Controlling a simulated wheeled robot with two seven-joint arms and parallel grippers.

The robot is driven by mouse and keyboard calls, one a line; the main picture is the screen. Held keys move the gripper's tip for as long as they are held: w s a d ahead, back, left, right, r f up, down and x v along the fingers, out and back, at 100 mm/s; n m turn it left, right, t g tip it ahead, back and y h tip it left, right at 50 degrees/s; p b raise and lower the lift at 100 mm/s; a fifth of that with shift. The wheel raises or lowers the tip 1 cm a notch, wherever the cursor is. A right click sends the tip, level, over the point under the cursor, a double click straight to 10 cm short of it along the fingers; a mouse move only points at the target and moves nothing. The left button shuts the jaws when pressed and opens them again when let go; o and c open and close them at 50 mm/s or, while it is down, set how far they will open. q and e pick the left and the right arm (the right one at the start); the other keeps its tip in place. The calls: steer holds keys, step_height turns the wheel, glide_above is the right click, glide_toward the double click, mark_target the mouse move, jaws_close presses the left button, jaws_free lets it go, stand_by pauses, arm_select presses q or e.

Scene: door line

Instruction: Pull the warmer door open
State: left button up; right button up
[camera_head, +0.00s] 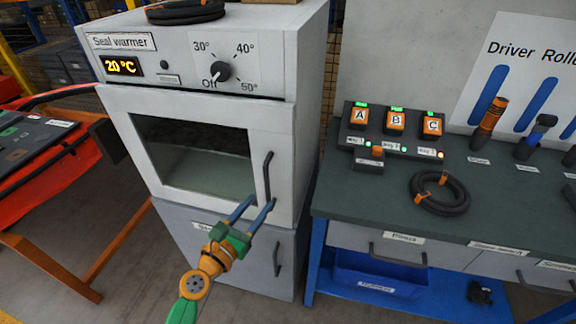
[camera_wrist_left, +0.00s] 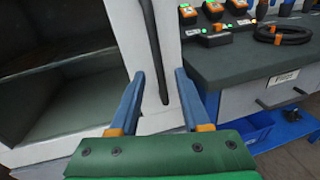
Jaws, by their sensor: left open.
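The seal warmer (camera_head: 110,75) is a white cabinet with a windowed door (camera_head: 265,140), which looks shut. A dark vertical handle (camera_head: 267,176) is on the door's right side. My left gripper (camera_head: 262,200) is open, its two blue fingers pointing up at the lower end of this handle. In the left wrist view, the handle (camera_wrist_left: 152,45) runs down between the fingertips (camera_wrist_left: 159,74) of the empty gripper. I cannot tell whether the fingers touch it or are just short of it. My right gripper is not in view.
A lower cabinet door with its own handle (camera_head: 277,258) is under the warmer. A workbench (camera_head: 335,195) with lit buttons, a coiled black hose (camera_head: 440,207) and drawers stands close on the right. An orange-framed cart (camera_head: 60,160) is on the left.

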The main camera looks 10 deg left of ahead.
mark_target(266, 186)
arm_select(q)
steer(key=shift+w+d+r+n, duration=0.2)
steer(key=shift+w+r+n, duration=0.2)
steer(key=shift+w+r, duration=0.4)
steer(key=shift+t, duration=0.3)
steer(key=x, duration=0.4)
steer(key=shift+w+a+r, duration=0.1)
steer(key=shift+w+r, duration=0.05)
steer(key=shift+r, duration=0.1)
steer(key=shift+w+f, duration=0.1)
steer(key=shift+w, duration=0.15)
steer(key=shift+s, duration=0.25)
jaws_close()
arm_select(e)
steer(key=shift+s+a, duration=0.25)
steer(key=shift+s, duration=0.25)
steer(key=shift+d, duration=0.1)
